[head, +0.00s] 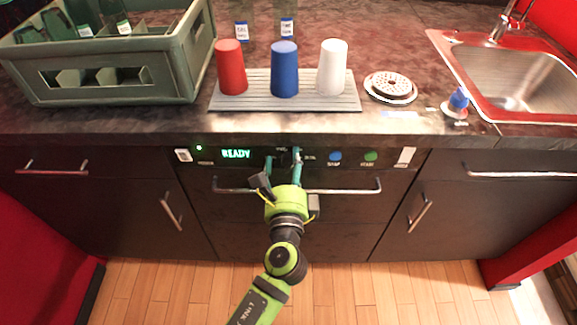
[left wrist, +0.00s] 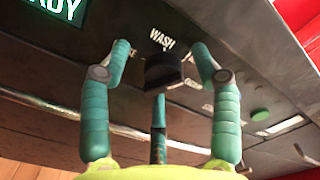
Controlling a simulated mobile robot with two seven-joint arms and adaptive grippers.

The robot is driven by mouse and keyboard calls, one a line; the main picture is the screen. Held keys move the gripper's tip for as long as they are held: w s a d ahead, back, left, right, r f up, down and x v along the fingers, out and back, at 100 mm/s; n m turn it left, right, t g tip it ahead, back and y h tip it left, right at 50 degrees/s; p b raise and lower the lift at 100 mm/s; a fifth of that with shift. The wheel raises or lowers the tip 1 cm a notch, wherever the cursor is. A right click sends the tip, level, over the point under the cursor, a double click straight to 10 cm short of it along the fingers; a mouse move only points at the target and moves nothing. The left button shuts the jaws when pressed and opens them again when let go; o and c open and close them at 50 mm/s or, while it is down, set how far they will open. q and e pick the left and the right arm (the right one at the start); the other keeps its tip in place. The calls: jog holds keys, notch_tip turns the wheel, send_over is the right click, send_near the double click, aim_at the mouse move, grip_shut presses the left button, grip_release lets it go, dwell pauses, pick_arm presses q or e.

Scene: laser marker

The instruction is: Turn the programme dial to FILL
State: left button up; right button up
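The programme dial (left wrist: 162,72) is a black knob on the dark front panel, with the word WASH above it in the left wrist view. Another white label sits at its lower right, too small to read. I cannot make out a FILL label or the dial's pointer clearly. A gap shows between each finger and the knob. My right gripper is in neither view.
A lit display (head: 236,154) reads READY, left of the dial. A blue button (head: 335,156) and a green button (head: 370,156) are to its right. A long bar handle (head: 350,190) runs below the panel. The counter above holds cups and a crate (head: 120,93).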

pick_arm(q)
jog(key=shift+d+f, duration=0.1)
jog(key=shift+s, duration=0.15)
jog(key=shift+s+d+f, duration=0.1)
jog(key=shift+s+f, duration=0.05)
jog(key=shift+s, duration=0.2)
jog(key=s, duration=1.1)
